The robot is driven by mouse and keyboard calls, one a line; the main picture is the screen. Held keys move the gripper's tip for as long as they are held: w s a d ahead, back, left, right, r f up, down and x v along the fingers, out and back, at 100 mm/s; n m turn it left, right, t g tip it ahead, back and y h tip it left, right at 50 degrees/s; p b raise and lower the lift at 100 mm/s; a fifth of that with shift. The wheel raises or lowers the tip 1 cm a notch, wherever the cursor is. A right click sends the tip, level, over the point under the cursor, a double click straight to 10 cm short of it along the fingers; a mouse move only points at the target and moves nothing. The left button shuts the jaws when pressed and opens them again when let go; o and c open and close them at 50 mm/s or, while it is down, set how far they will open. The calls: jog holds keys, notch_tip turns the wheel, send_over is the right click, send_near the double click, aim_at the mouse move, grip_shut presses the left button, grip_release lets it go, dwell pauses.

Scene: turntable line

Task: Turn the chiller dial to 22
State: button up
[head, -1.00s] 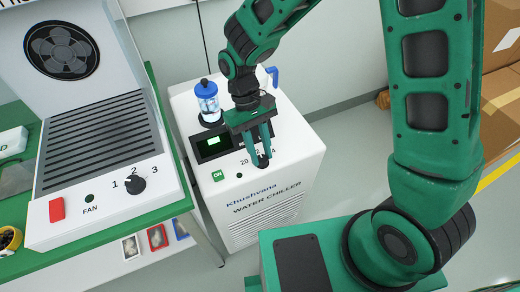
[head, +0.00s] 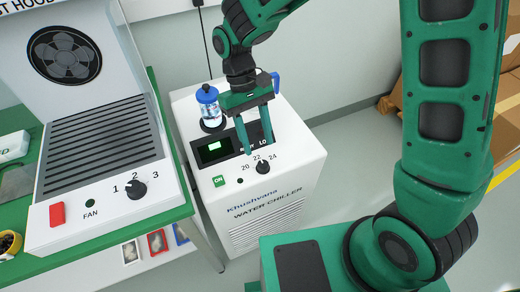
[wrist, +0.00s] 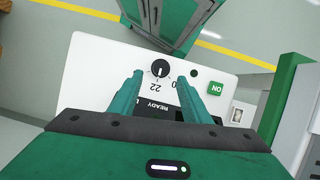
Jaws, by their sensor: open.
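The chiller dial (head: 263,167) is a small black knob on the white water chiller's top, with 20, 22 and 24 printed beside it. In the wrist view the dial (wrist: 160,69) shows a white pointer line that appears to point toward the 22. My gripper (head: 259,147) is open and empty, its green fingers apart from the dial and just behind it, over the printed numbers and display edge. In the wrist view the knob lies beyond the gap between the fingertips (wrist: 163,76). Nothing covers the knob; the 24 is hidden in the wrist view.
A dark display (head: 214,148) with a green lit patch and a green ON switch (head: 219,181) are on the chiller. A blue-capped clear vessel (head: 210,107) stands behind the display. A fume hood with a fan dial (head: 136,189) is at left. Cardboard boxes (head: 509,105) are at right.

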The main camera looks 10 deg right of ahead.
jog(key=v, duration=0.4)
jog(key=shift+w+r, duration=0.2)
jog(key=shift+r, duration=0.15)
jog(key=s+d+r+m+t+y, duration=0.1)
jog(key=s+d+r+m, duration=0.15)
jog(key=d, duration=0.85)
jog(key=s+d+r+m+t, duration=0.1)
jog(key=d+r+m, duration=0.25)
jog(key=d, duration=0.85)
jog(key=s+d+r+m+t+y, duration=0.1)
jog(key=s+d+m, duration=0.4)
jog(key=s+d, duration=0.6)
jog(key=s+t, duration=0.1)
jog(key=s, duration=0.3)
jog(key=shift+d, duration=0.35)
jog(key=shift+w, duration=0.1)
